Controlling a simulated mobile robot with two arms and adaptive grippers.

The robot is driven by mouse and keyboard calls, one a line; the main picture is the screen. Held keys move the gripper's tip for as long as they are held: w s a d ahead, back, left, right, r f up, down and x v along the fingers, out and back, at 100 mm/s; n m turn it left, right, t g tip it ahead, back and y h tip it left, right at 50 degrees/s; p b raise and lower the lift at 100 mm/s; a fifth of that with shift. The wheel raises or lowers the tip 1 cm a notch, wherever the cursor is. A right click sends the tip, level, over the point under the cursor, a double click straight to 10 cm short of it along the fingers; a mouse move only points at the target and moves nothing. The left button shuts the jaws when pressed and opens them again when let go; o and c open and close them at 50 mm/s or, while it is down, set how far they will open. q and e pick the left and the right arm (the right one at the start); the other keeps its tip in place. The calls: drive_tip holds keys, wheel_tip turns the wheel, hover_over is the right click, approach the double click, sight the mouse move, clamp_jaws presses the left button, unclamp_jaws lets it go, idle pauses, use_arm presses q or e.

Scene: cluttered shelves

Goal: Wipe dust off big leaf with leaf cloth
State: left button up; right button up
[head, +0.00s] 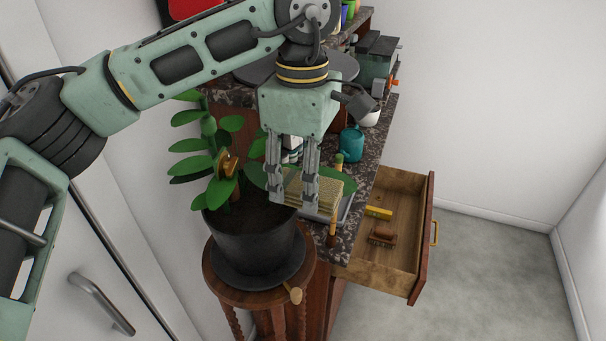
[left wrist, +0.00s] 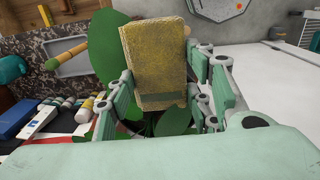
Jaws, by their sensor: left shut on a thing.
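My left gripper (head: 293,192) hangs over the edge of the counter, shut on a tan, folded leaf cloth (head: 318,189). In the left wrist view the cloth (left wrist: 155,62) stands up between the fingers (left wrist: 160,100). A potted plant with green leaves stands to the left in a dark pot (head: 252,245). A big leaf (head: 345,184) reaches out to the right behind the cloth and gripper; it also shows in the left wrist view (left wrist: 105,48). The cloth overlaps the leaf in view; I cannot tell if they touch. My right gripper is not in view.
The pot stands on a round wooden stand (head: 225,280). A wooden drawer (head: 408,215) is pulled open at right, holding a yellow item (head: 378,212) and a brown item (head: 382,234). A teal watering can (head: 351,143) stands on the dark stone counter. The floor at right is clear.

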use_arm(q)
drive_tip(key=shift+r+p, duration=2.4)
drive_tip(key=shift+r, duration=1.1)
drive_tip(key=shift+f, duration=0.1)
